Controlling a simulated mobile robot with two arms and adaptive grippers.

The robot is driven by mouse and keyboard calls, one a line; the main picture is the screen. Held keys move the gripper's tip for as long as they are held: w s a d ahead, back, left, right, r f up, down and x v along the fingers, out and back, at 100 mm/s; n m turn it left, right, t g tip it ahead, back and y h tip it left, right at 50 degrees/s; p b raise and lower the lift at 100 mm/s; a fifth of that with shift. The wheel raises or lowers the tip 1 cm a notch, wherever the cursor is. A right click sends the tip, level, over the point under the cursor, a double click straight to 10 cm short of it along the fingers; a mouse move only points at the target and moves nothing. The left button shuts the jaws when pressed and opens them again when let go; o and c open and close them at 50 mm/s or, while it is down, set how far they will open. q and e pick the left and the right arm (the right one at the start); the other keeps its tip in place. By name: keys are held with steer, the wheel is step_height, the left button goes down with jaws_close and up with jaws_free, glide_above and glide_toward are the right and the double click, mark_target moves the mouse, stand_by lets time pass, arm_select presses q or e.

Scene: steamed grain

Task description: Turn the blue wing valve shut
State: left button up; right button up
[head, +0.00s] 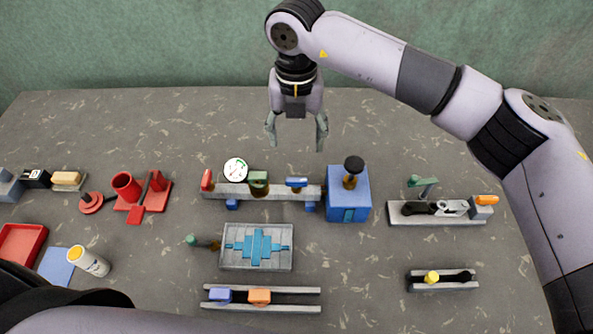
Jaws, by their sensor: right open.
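The blue wing valve (297,183) sits on a grey horizontal pipe rail (232,190), between a green-topped fitting (259,182) and a blue box (348,197). Its blue wing appears to lie roughly along the rail, but it is small and its exact angle is hard to tell. My right gripper (296,143) hangs fingers down, open and empty, above and behind the valve in the picture. It is apart from the valve. My left gripper is not in view.
A round white gauge (235,169) and a red lever (207,180) stand left on the same rail. A dark knob (353,166) tops the blue box. A tray with a blue cross shape (257,246) lies in front. The table behind the rail is clear.

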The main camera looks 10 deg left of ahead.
mark_target(296, 179)
step_height(296, 179, down, 13)
steer(key=p, duration=0.4)
steer(key=shift+f, duration=0.45)
steer(key=c, duration=1.2)
